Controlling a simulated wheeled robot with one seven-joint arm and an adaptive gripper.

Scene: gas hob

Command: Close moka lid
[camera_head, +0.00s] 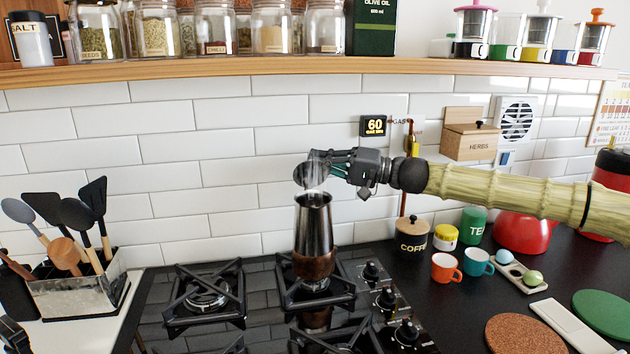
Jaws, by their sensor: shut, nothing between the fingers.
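The moka pot (315,229) is a tall steel vessel with a brown lower band. It stands upright on a back burner of the hob, and steam rises from its top. A small round dark piece (305,174), which looks like its raised lid, shows above the left of the rim. My gripper (322,171) is just above the pot, with the arm reaching in from the right. Its fingers are shut with nothing between them. They overlap the lid and steam in the picture, so I cannot tell whether they touch the lid.
The black hob (255,340) has raised pan supports and knobs (373,271) on the right. A coffee jar (412,238), an orange mug (445,267) and a teal mug (478,262) stand right of it. A utensil holder (80,290) is at the left. A wooden shelf (300,68) with jars runs above.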

